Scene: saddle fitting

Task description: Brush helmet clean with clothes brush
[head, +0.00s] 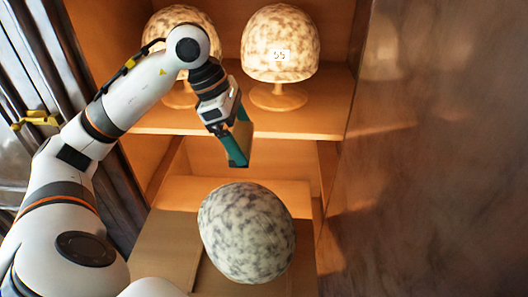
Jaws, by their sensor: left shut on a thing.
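A speckled grey-and-white helmet (247,232) shows at the lower middle of the head view, rounded side facing me. My right gripper is not in view.
Two similar speckled helmets stand on round wooden stands on the shelf (330,115) behind; the right helmet (281,45) bears a "55" label, and my arm partly covers the left helmet (178,22). A brown marbled panel (430,150) bounds the right side.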

